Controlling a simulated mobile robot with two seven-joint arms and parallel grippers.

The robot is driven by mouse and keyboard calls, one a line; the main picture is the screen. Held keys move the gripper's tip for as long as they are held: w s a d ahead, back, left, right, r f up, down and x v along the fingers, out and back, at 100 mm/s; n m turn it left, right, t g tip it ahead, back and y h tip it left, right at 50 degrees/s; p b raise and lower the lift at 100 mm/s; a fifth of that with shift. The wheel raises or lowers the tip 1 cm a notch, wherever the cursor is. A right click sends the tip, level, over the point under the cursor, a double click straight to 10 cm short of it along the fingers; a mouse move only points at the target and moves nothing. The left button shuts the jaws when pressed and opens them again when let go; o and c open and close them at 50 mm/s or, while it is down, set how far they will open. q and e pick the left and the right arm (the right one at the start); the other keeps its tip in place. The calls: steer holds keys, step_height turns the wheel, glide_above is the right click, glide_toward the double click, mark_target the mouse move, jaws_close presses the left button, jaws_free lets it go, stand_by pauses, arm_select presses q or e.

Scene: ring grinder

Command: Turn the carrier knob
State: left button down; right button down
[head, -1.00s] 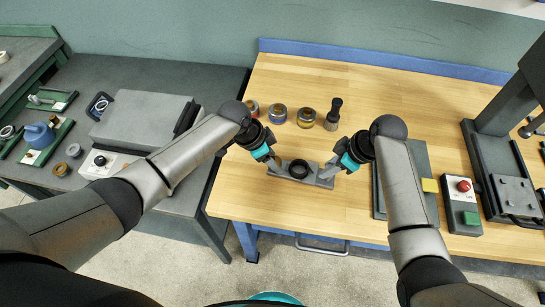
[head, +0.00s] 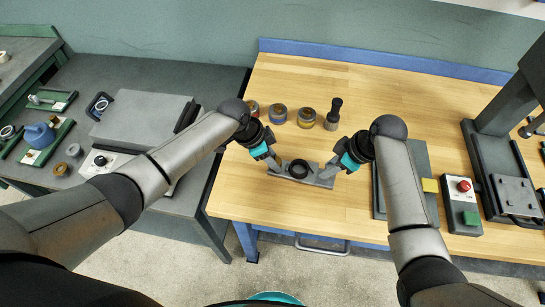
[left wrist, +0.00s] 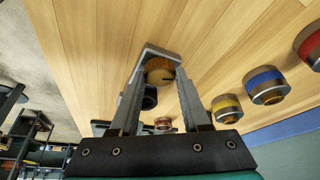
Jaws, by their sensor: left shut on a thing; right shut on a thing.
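The grey carrier (head: 312,181) lies on the wooden bench with a black ring (head: 299,169) at its middle. My left gripper (head: 275,163) is at the carrier's left end. In the left wrist view its two fingers close on either side of a tan round knob (left wrist: 160,74) with a dark mark, against the grey carrier. In the head view the knob is hidden by that gripper. My right gripper (head: 329,170) is shut on the carrier's right end. How far the knob is turned cannot be told.
Three ringed cups, red (head: 252,108), blue (head: 278,116) and yellow (head: 307,117), stand behind the carrier beside a dark-handled tool (head: 333,114). A control box with red button (head: 464,186) and a press (head: 490,150) stand right. The bench in front is clear.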

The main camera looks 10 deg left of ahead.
arm_select(q)
steer(key=m+g, duration=0.1)
steer(key=m, duration=0.2)
steer(key=m+g, duration=0.1)
steer(key=m, duration=0.2)
steer(key=shift+w+m+g, duration=0.2)
steer(key=shift+m+g, duration=0.1)
steer(key=shift+m, duration=0.1)
steer(key=m+g, duration=0.1)
steer(key=m, duration=0.3)
steer(key=shift+w+m+g, duration=0.1)
steer(key=shift+m+g, duration=0.2)
steer(key=shift+g, duration=0.1)
steer(key=shift+y, duration=0.3)
steer(key=shift+c, duration=1.8)
jaws_free()
steer(key=v, duration=1.2)
